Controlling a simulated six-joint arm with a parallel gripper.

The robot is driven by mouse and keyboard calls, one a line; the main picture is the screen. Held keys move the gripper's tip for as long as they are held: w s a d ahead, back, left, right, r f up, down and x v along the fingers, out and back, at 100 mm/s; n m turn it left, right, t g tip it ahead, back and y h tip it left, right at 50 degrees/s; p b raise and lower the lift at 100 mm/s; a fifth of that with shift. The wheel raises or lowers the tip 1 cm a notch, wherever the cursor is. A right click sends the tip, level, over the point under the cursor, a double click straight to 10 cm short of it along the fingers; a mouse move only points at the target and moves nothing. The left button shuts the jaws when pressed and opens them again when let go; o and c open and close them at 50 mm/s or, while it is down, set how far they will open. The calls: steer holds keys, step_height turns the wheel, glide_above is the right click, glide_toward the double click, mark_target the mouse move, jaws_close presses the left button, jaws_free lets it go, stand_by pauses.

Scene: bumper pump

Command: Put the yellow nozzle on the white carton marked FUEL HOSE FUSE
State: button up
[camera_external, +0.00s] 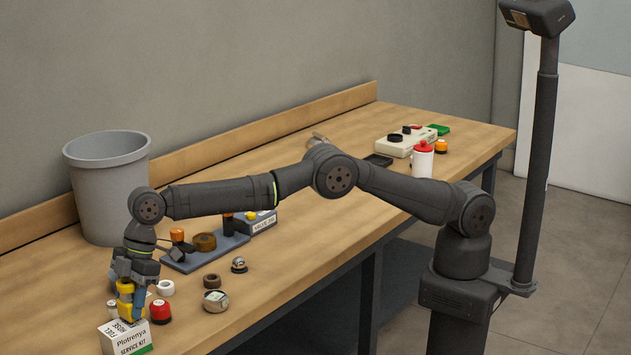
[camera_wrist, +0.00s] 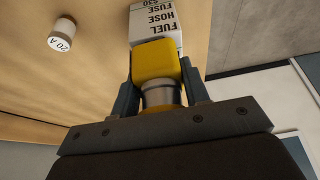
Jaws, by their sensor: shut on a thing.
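My gripper (camera_external: 130,290) is at the front left of the bench, pointing down, shut on the yellow nozzle (camera_external: 126,308). In the wrist view the nozzle (camera_wrist: 156,66) sits between both fingers (camera_wrist: 158,92), with a metal collar at its near end. The white carton (camera_external: 128,340) is directly below the nozzle in the external view; its top is marked FUEL HOSE FUSE and its side Plotrenya SERVICE KIT. The carton (camera_wrist: 153,17) shows just beyond the nozzle in the wrist view, partly hidden by it. I cannot tell whether nozzle and carton touch.
A red-topped piece (camera_external: 160,312) stands close right of the carton. A white cylinder marked 20 A (camera_wrist: 62,36) stands apart in the wrist view. A grey bin (camera_external: 108,190), a grey tray with parts (camera_external: 205,258) and small round parts (camera_external: 215,301) are nearby.

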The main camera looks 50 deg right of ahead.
steer(key=shift+f, duration=0.2)
steer(key=shift+f, duration=0.15)
steer(key=o, duration=1.1)
steer(key=v, duration=1.2)
